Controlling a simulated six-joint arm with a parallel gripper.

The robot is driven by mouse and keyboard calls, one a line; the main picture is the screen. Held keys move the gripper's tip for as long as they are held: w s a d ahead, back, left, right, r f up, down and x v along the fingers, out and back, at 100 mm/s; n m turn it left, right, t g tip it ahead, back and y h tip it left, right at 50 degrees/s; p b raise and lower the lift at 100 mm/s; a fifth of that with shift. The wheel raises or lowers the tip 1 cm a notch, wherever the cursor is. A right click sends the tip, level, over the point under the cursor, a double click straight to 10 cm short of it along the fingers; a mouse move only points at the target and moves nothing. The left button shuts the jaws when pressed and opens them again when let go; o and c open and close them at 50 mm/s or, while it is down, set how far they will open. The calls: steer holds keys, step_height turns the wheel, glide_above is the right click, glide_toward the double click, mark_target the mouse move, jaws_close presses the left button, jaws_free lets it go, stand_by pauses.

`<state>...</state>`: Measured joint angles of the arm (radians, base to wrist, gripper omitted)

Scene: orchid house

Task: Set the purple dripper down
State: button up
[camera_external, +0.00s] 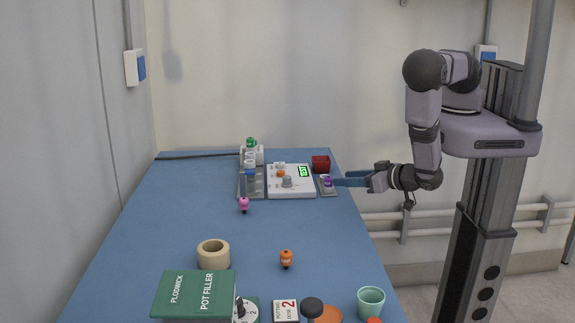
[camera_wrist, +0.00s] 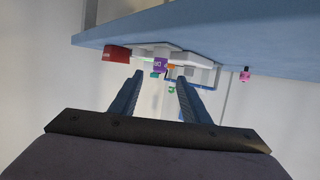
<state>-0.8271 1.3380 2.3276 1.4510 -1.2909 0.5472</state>
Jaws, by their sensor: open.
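The purple dripper (camera_external: 328,182) stands on a small grey plate (camera_external: 329,193) near the table's right edge, beside the white box with a green display. My gripper (camera_external: 340,181) is at its right, level with it, with blue fingers pointing left at it. In the wrist view the purple dripper (camera_wrist: 160,64) shows just past the two parted fingers (camera_wrist: 158,76), roughly between their tips. The jaws are open and hold nothing. In the external view, I cannot tell whether a fingertip touches the dripper.
A dark red box (camera_external: 321,163) stands behind the dripper. The white box (camera_external: 290,181) is to its left, and a grey rack (camera_external: 243,190) with several bottles is beyond that. A pink figure (camera_external: 244,205) and an orange figure (camera_external: 286,259) stand nearer. The table between them is clear.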

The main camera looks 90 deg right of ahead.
mark_target(330, 185)
steer(key=shift+b+x, duration=0.6)
steer(key=shift+x, duration=1.8)
jaws_close()
